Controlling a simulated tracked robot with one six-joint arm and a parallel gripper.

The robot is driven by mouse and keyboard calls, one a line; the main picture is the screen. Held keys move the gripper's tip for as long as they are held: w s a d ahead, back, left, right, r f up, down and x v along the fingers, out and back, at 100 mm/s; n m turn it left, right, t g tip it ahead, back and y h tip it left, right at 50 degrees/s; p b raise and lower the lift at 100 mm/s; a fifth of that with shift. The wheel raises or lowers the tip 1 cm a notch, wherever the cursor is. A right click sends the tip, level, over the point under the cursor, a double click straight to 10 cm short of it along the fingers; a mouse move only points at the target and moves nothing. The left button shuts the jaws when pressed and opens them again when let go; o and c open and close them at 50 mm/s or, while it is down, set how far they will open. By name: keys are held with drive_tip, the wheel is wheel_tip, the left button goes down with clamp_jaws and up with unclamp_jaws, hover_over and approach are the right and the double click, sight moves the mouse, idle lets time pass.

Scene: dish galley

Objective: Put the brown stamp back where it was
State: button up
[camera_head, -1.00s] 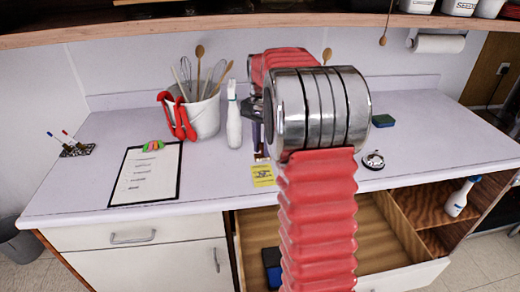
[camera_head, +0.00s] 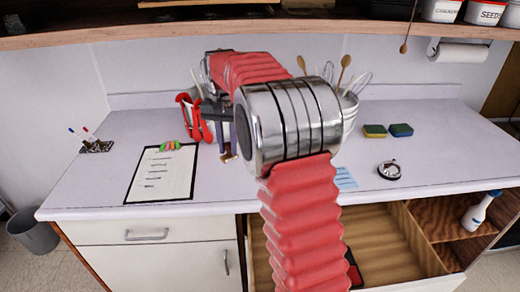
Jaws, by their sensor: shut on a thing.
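My gripper (camera_head: 226,134) hangs down past the far end of my red and silver arm, over the counter between the clipboard and my arm's big joint. It is small in view and partly covered by my arm. It is shut on a small brown thing, which looks like the brown stamp (camera_head: 229,156), low near the counter top. I cannot tell whether the stamp touches the counter. A light blue paper (camera_head: 345,177) lies on the counter right of my arm. Below, the open drawer (camera_head: 385,235) holds a red and black flat thing (camera_head: 353,270), partly hidden by my arm.
A clipboard (camera_head: 162,173) lies left of my gripper, with red tongs (camera_head: 189,112) behind. A utensil bucket (camera_head: 350,112) stands behind my arm. Two sponges (camera_head: 375,131) and a round silver thing (camera_head: 389,170) are at right. A shelf (camera_head: 280,22) runs above. The right counter is mostly clear.

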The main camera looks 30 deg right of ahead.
drive_tip(key=w+a+r+n, duration=0.2)
drive_tip(key=w+a+n, duration=0.1)
drive_tip(key=a, duration=0.9)
drive_tip(key=shift+a+n, duration=0.4)
drive_tip(key=shift+n, duration=0.5)
drive_tip(key=shift+r, duration=0.1)
